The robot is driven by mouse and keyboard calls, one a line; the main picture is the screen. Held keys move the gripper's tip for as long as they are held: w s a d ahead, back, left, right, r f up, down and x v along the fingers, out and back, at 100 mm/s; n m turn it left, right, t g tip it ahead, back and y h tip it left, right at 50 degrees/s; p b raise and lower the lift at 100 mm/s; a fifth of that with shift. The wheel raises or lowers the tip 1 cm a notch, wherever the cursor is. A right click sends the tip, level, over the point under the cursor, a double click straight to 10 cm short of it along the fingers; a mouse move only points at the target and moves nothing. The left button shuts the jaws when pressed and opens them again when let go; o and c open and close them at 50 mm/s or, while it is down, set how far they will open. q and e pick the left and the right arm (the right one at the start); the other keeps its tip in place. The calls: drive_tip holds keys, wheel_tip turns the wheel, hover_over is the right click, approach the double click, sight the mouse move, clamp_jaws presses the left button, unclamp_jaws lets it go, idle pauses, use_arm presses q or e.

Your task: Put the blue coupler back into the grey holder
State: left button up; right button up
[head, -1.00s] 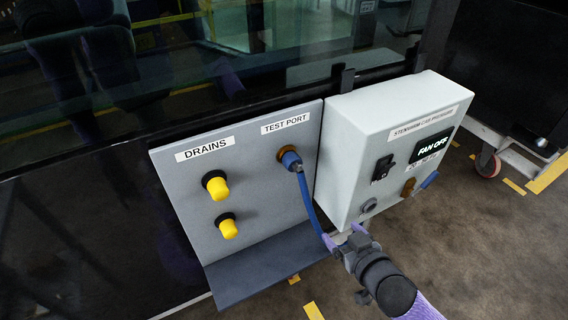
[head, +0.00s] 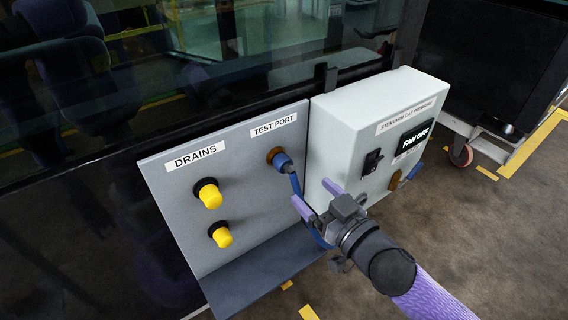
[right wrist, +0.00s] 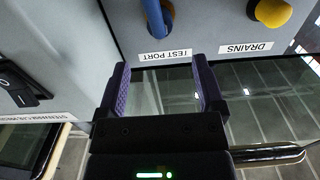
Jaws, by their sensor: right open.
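The blue coupler (head: 282,161) sits in the brass test port on the grey panel, and its blue hose (head: 296,187) hangs down behind my right gripper. In the right wrist view a blue length (right wrist: 154,18) of the coupler or hose shows at the top, beyond the fingers. My right gripper (head: 316,198) is open and empty, below and right of the coupler, apart from it. Its spread fingers also show in the right wrist view (right wrist: 160,64). I cannot make out the grey holder; the box's lower front is partly hidden by my gripper. My left gripper is out of view.
The white box (head: 350,120) with a black switch (head: 371,161) and "FAN OFF" display stands just right of the panel. Yellow-capped drains (head: 209,195) are on the panel's left. A grey ledge (head: 265,270) juts out below. Open floor lies at right.

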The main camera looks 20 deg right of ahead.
sight(292, 172)
drive_tip(key=shift+w, duration=0.1)
drive_tip(key=b+x, duration=0.1)
drive_tip(key=x, duration=0.8)
drive_tip(key=shift+b, duration=0.3)
drive_tip(key=shift+p, duration=0.45)
idle(0.7)
drive_tip(key=shift+f, duration=0.1)
clamp_jaws()
idle(0.5)
drive_tip(key=shift+p+v, duration=1.2)
drive_tip(key=shift+v, duration=1.85)
